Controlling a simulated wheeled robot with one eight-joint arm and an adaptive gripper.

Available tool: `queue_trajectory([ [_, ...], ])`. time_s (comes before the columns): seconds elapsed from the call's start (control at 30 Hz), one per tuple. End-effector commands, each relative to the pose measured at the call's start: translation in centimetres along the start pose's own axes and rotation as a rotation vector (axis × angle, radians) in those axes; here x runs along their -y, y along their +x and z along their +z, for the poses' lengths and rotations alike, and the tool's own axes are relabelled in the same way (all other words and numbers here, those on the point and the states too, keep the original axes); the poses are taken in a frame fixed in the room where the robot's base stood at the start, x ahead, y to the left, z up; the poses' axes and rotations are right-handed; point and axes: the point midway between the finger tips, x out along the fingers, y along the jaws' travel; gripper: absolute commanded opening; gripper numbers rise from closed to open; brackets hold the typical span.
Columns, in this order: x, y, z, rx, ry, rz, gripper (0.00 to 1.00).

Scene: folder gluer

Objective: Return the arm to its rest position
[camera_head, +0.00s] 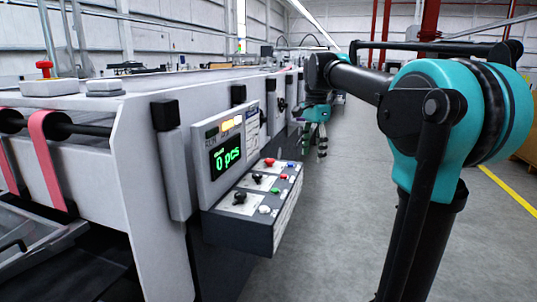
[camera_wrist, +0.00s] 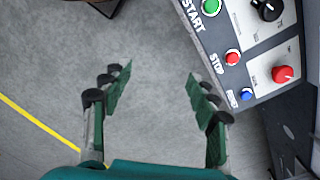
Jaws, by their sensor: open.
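My gripper (camera_wrist: 155,90) is open and empty in the wrist view, its two fingers spread apart over the grey floor. In the head view my gripper (camera_head: 322,145) is small, hanging beyond the control panel, and its fingers are hard to make out. My teal and black arm stretches from the right side toward the machine. The control panel (camera_head: 252,225) on the machine's side carries knobs and coloured buttons. In the wrist view the panel (camera_wrist: 262,62) lies to the right of my fingers, apart from them, with a green START button, a red STOP button and a blue button.
The long grey folder gluer (camera_head: 150,150) fills the left, with pink belts (camera_head: 48,155) and a display (camera_head: 226,155) reading 0 pcs. Open floor (camera_head: 330,240) lies right of the machine. A yellow line (camera_head: 508,190) crosses the floor at far right.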

Motion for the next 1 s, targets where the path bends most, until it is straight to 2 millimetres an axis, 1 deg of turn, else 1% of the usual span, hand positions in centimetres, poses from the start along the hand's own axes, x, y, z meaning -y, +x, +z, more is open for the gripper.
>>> queue_trajectory([
  [0.07, 0.0, 0.0, 0.0, 0.0, 0.0, 0.0, 0.6],
  [0.37, -1.1, 3.6, -0.1, -0.015, -0.108, -0.034, 0.6],
  [0.57, -2.4, 7.3, -0.1, -0.034, -0.222, -0.067, 0.6],
  [0.67, -3.5, 9.8, -0.1, -0.05, -0.298, -0.087, 0.6],
  [0.77, -5.1, 12.8, 0.1, -0.072, -0.39, -0.111, 0.6],
  [0.87, -7.5, 17.0, 0.6, -0.106, -0.515, -0.139, 0.6],
  [0.9, -8.7, 18.9, 0.9, -0.124, -0.574, -0.151, 0.6],
  [0.97, -10.8, 21.8, 1.4, -0.155, -0.665, -0.168, 0.6],
  [1.0, -12.2, 23.6, 1.8, -0.176, -0.726, -0.178, 0.6],
])
